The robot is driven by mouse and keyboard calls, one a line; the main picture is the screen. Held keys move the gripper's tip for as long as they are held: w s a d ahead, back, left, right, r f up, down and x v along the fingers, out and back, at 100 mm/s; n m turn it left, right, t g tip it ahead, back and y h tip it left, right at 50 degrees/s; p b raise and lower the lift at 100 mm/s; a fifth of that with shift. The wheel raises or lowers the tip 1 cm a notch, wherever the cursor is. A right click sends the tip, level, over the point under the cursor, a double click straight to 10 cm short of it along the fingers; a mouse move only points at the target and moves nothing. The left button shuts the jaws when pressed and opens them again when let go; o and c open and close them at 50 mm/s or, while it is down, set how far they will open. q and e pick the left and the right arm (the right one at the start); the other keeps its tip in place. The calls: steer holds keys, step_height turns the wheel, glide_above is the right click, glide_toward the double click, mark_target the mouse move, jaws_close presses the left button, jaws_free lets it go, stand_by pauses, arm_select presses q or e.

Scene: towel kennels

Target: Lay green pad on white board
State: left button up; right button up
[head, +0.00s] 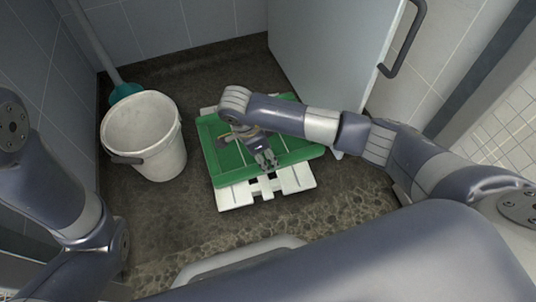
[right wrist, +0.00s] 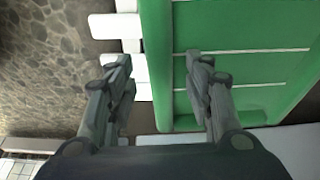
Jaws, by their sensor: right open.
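The green pad (head: 295,142) has a raised rim and pale lines across it. It lies over the white slatted board (head: 236,196), slightly turned relative to it. White slats show along the near side and a little at the far left; the rest is hidden. My right gripper (head: 267,160) is over the pad's near edge, pointing down. In the right wrist view the open fingers (right wrist: 160,64) stand either side of the pad's green rim (right wrist: 156,35), with white slats (right wrist: 118,27) to the left. I cannot tell if the fingers touch the rim. My left gripper is out of view.
A white bucket (head: 143,135) stands on the dark floor left of the board. A teal-ended pole (head: 100,50) leans in the corner behind it. A pale door (head: 330,60) with a grey handle (head: 405,40) stands close behind the pad, at right.

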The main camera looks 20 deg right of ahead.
steer(key=p+v, duration=0.5)
steer(key=v, duration=0.3)
steer(key=shift+r, duration=0.4)
steer(key=shift+a, duration=0.1)
